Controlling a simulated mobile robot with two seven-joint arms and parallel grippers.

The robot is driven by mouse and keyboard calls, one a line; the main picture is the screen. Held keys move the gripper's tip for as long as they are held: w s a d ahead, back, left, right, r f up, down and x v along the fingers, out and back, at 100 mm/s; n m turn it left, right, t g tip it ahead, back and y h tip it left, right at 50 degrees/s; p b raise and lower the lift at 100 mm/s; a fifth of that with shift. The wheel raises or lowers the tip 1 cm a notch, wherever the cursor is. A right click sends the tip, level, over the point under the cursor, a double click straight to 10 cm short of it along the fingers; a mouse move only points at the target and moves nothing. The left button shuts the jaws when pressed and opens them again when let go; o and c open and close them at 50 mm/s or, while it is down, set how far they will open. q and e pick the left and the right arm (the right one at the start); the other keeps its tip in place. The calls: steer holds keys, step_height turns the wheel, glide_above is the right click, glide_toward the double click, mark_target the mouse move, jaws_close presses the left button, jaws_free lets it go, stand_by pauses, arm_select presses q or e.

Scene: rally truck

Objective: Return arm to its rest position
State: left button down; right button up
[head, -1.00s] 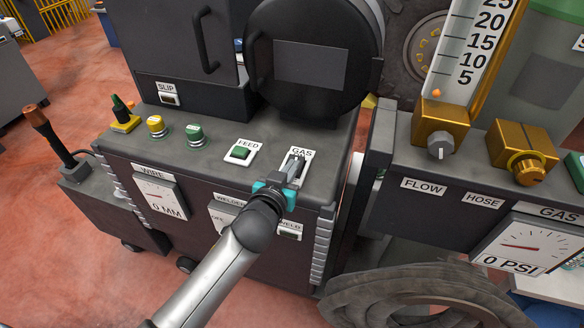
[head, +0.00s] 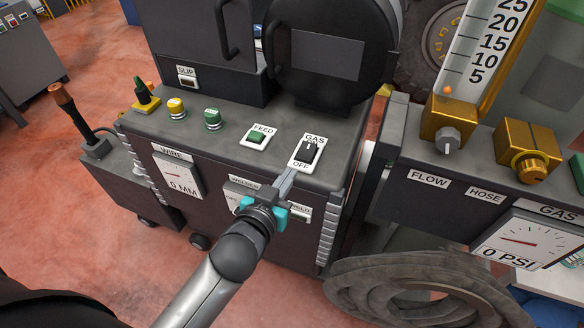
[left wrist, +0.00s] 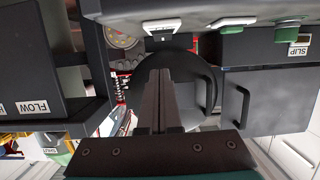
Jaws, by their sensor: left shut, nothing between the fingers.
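My left gripper (head: 287,184) is shut and empty, with its thin grey fingers together. In the head view it is in front of the welder box, just below the GAS switch (head: 308,151). The switch is a black rocker on a white plate, with "OFF" at its lower edge. The fingertips look apart from it, and the switch is now uncovered. The left wrist view shows the closed fingers (left wrist: 161,100) from behind, pointing toward the welder. My left arm comes in from the bottom left. My right gripper is in neither view.
A green FEED button (head: 257,136) sits beside the switch on the welder top (head: 225,150). A round black cover (head: 330,60) stands behind. At right are a flow knob (head: 447,140) and a gas gauge (head: 520,240). A coiled grey hose (head: 345,285) lies below right.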

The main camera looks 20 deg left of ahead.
arm_select(q)
steer(key=shift+s, duration=0.1)
stand_by(0.5)
steer(key=s+a+f+m+g+b, duration=0.1)
steer(key=s+f+g, duration=0.4)
steer(key=f, duration=1.1)
steer(key=s+f+g+b, duration=0.2)
steer(key=s+f, duration=0.5)
steer(key=f, duration=0.8)
steer(key=s+a+f+g+b, duration=0.1)
steer(key=s+f+g, duration=0.2)
steer(key=s+f, duration=0.5)
steer(key=s+a+f+m+g, duration=0.1)
steer(key=s+f+g, duration=0.3)
steer(key=s, duration=1.2)
step_height(320, 180, down, 4)
steer(key=shift+a+y+b, duration=0.3)
steer(key=shift+a+b, duration=0.1)
steer(key=shift+a, duration=0.1)
steer(key=shift+s, duration=0.1)
